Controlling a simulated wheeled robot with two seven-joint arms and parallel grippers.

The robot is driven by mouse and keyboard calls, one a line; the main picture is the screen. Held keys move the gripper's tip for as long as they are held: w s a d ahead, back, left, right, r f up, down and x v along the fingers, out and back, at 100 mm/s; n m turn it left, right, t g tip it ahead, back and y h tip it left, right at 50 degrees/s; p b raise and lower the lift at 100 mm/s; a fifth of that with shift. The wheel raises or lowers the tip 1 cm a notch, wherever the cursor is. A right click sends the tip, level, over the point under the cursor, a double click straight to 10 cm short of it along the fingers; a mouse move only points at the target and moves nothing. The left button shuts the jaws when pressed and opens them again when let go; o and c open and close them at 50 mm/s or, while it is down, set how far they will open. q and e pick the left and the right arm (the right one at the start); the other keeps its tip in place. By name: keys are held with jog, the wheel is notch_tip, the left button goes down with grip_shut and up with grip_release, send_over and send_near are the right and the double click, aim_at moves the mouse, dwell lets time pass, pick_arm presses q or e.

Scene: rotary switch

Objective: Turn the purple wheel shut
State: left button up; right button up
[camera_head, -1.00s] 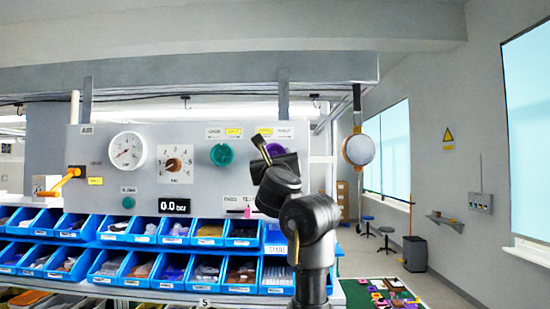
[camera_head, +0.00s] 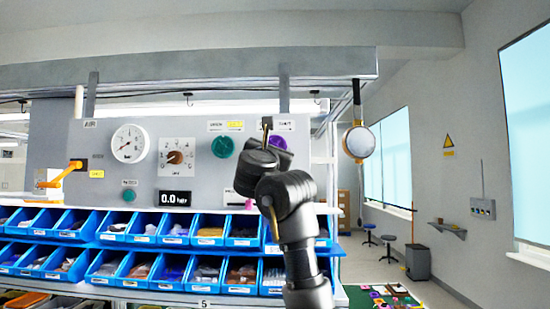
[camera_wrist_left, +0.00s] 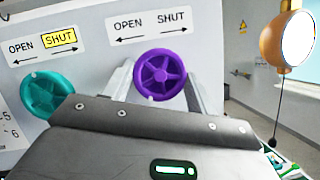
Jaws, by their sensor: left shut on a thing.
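The purple wheel (camera_head: 278,143) is on the upright grey panel, right of the teal wheel (camera_head: 222,147). In the left wrist view the purple wheel (camera_wrist_left: 160,75) shows its spokes. The OPEN and SHUT plate above it (camera_wrist_left: 149,22) has neither word lit yellow there. My left gripper (camera_head: 268,127) is at the purple wheel and hides part of it in the head view. In the left wrist view its grey fingers reach up on both sides of the wheel and are shut on it. My right gripper is not in view.
The teal wheel's plate (camera_wrist_left: 43,45) has SHUT lit yellow. A round gauge (camera_head: 130,143), a dial (camera_head: 177,157), an orange lever (camera_head: 67,172) and a display reading 0.0 (camera_head: 174,198) are also on the panel. Rows of blue bins (camera_head: 170,229) stand below. A round lamp (camera_head: 359,142) hangs at right.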

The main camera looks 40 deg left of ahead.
pick_arm(q)
jog(key=shift+w+r+m+g+h+b, duration=0.15)
jog(key=shift+m+g+h+b, duration=0.85)
jog(key=shift+m, duration=3.65)
jog(key=shift+s+r+m+g+h+b, duration=0.15)
jog(key=shift+m+g+b, duration=1.65)
jog(key=shift+m, duration=2.9)
jog(key=shift+w+r+m+g+h+b, duration=0.1)
jog(key=shift+m+g+h+b, duration=0.95)
jog(key=shift+m, duration=3.6)
jog(key=shift+g+y+b, duration=0.25)
jog(key=shift+y+b, duration=0.15)
jog(key=shift+b, duration=0.2)
jog(key=o, duration=1)
jog(key=shift+d, duration=0.1)
jog(key=shift+r, duration=0.1)
